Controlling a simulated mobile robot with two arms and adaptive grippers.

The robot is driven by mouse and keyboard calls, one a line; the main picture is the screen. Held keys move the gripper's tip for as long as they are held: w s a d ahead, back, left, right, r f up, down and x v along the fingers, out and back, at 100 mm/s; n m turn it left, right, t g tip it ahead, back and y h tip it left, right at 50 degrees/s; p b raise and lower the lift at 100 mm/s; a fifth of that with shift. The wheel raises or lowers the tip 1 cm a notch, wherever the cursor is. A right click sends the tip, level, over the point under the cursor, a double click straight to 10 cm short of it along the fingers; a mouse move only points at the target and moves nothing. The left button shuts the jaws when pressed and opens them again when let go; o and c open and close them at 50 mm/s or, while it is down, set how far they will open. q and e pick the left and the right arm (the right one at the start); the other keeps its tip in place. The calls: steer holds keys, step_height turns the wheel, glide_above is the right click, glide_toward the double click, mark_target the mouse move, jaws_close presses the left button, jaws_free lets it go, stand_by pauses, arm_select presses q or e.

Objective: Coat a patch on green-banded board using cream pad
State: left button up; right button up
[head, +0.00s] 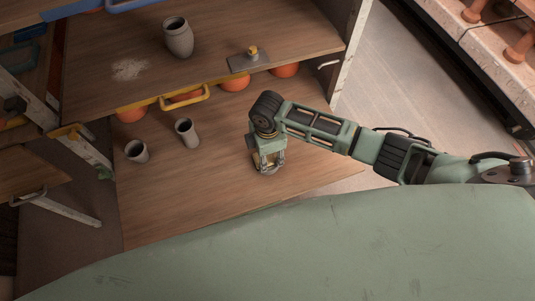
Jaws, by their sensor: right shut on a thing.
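My right gripper (268,168) points down over the right part of the lower wooden board (230,205). It is shut on what seems to be the cream pad, mostly hidden by the fingers; I cannot tell whether it touches the board. No coated patch shows on the bare wood there. My left gripper is not in view.
Two grey cups (187,132) stand on the lower board's left side. The yellow-edged shelf (120,100) above holds a grey vase (178,38), a pale powdery patch (129,69) and a grey plate (241,63) with a yellow knob. Orange round things (285,70) show under it.

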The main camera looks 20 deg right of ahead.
steer(key=shift+f, duration=0.5)
stand_by(0.9)
stand_by(1.8)
step_height(320, 180, up, 7)
steer(key=p, duration=0.8)
stand_by(0.8)
